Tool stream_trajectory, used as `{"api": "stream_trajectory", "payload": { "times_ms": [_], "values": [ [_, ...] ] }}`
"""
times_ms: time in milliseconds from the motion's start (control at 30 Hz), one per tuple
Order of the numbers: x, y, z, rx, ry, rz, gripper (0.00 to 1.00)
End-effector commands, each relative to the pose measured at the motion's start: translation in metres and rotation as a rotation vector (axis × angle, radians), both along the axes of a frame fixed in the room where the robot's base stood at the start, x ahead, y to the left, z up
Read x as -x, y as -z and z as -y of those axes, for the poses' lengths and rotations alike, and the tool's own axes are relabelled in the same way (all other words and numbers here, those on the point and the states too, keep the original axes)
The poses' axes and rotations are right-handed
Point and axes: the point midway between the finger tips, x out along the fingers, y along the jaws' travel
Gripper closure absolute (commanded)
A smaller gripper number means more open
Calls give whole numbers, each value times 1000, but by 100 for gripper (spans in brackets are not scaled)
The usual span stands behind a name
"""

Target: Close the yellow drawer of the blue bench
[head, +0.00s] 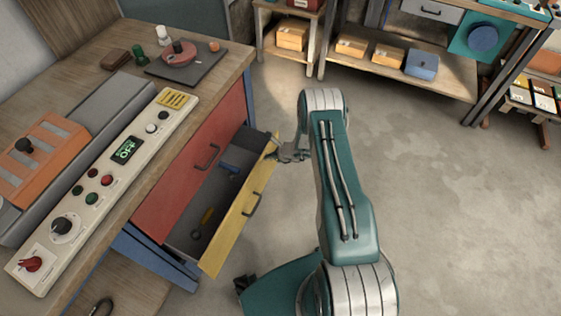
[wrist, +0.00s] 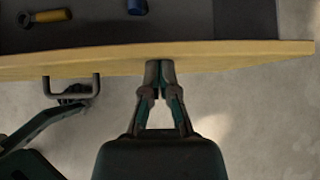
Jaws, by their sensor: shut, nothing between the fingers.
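The yellow drawer (head: 238,214) of the blue bench (head: 147,262) stands pulled out, below a red panel with a dark handle. Its front carries a dark handle (head: 252,204), which also shows at the left in the wrist view (wrist: 71,97). Inside lie a blue item (head: 230,168) and a tool with a yellow handle (head: 207,216). My gripper (head: 303,155) is shut and empty, at the outer side of the drawer front near its far end. In the wrist view the fingertips (wrist: 159,64) meet the front's edge; I cannot tell whether they touch it.
A control panel (head: 120,165) and an orange machine (head: 42,158) sit on the wooden bench top. Shelves with boxes (head: 388,55) stand at the back. The concrete floor (head: 450,220) to the right is clear.

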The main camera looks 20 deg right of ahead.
Motion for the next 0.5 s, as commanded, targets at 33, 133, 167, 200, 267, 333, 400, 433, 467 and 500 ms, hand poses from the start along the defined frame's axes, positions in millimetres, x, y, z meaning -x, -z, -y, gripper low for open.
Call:
{"api": "stream_trajectory", "payload": {
  "times_ms": [33, 133, 167, 200, 267, 333, 400, 433, 467, 500],
  "values": [
    [-8, 0, -8, 0, -4, 3, 100],
    [-21, 0, -21, 0, -4, 3, 100],
    [-24, 0, -25, 0, -4, 1, 100],
    [-29, 0, -30, 0, -4, 3, 100],
    [-36, 0, -37, 0, -3, 2, 100],
    [-43, 0, -44, -1, -2, 2, 100],
    [-49, 0, -50, -1, -2, 2, 100],
    [-51, 0, -53, 0, -2, 1, 100],
    [-54, 0, -55, 0, -3, 2, 100],
    [-57, 0, -57, 0, -1, 2, 100]
  ]
}}
